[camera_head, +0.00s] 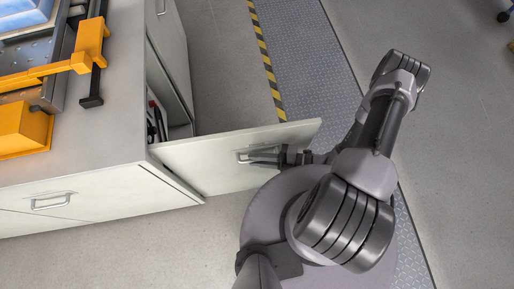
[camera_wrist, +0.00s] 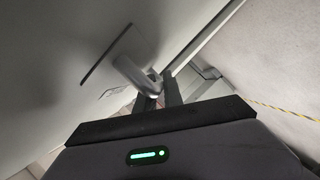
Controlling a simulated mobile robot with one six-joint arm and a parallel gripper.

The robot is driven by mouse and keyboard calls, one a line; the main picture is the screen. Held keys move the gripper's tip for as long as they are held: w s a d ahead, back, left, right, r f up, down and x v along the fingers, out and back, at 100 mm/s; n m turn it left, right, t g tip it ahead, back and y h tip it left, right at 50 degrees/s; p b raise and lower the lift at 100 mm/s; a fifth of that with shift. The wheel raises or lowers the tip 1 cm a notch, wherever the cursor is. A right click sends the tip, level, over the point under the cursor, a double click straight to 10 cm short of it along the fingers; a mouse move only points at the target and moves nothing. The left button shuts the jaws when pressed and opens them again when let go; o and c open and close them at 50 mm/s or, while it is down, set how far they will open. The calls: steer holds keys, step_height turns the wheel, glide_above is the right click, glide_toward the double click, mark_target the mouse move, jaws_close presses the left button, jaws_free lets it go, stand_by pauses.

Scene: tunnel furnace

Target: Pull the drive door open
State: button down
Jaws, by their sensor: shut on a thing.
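The drive door (camera_head: 208,163) is a pale panel on the corner of the grey cabinet. In the head view it stands swung out from the cabinet, with a dark opening behind it. Its metal handle (camera_head: 243,156) is on the outer face, and my gripper (camera_head: 256,157) is at it. In the wrist view the door (camera_wrist: 60,60) fills the upper left. The curved handle (camera_wrist: 132,73) reaches down to my gripper (camera_wrist: 160,88), whose fingers are shut on it. The far part of the handle is hidden by the fingers.
The cabinet top (camera_head: 112,120) carries orange fixtures (camera_head: 88,42) at left. A drawer handle (camera_head: 50,202) is on the cabinet front. Dark items (camera_head: 155,122) show inside the opening. Floor is clear beyond the door, with a yellow-black stripe (camera_head: 264,55) and a metal tread strip (camera_head: 300,60).

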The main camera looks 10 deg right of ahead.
steer(key=c, duration=1.7)
jaws_free()
steer(key=shift+c, duration=0.2)
steer(key=p+v, duration=0.3)
steer(key=v, duration=1.4)
steer(key=shift+d+r, duration=0.1)
steer(key=shift+d, duration=0.1)
